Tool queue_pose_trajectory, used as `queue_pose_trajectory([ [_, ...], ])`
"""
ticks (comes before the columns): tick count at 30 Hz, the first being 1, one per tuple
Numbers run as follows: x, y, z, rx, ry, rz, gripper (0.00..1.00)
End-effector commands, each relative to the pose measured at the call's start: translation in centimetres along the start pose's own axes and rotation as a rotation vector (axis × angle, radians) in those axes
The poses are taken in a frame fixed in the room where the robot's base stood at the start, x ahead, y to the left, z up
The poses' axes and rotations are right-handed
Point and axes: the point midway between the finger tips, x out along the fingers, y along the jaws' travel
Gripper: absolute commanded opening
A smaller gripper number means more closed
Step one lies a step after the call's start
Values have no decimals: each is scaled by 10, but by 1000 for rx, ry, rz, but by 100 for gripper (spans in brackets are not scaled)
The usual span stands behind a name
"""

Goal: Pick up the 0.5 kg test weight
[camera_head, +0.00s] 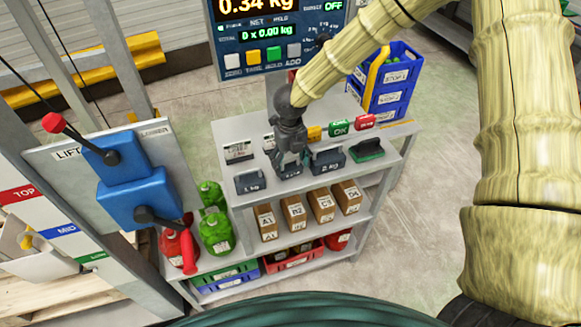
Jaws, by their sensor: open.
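My gripper (289,168) is open and points down over the top of the grey shelf unit (228,134). A dark block lettered 1 kg (250,183) lies left of it near the front edge. A dark block lettered 2 kg (328,161) lies close on its right. I cannot make out a block lettered 0.5 kg. The gripper covers the space between these two blocks, and I cannot tell what lies between or behind its fingers.
A white-labelled item (238,152), a yellow block (314,133), a green OK block (339,128), a red block (364,121) and a green-topped item (367,150) share the top. A blue lever box (135,195) stands left. Blue bins (385,100) stand behind right.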

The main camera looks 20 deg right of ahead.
Motion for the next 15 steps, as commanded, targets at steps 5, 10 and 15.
queue_pose_trajectory([
  [5,17,0,0,0,0,0,72],
  [10,24,0,0,0,-1,0,72],
  [15,24,0,0,1,-1,0,72],
])
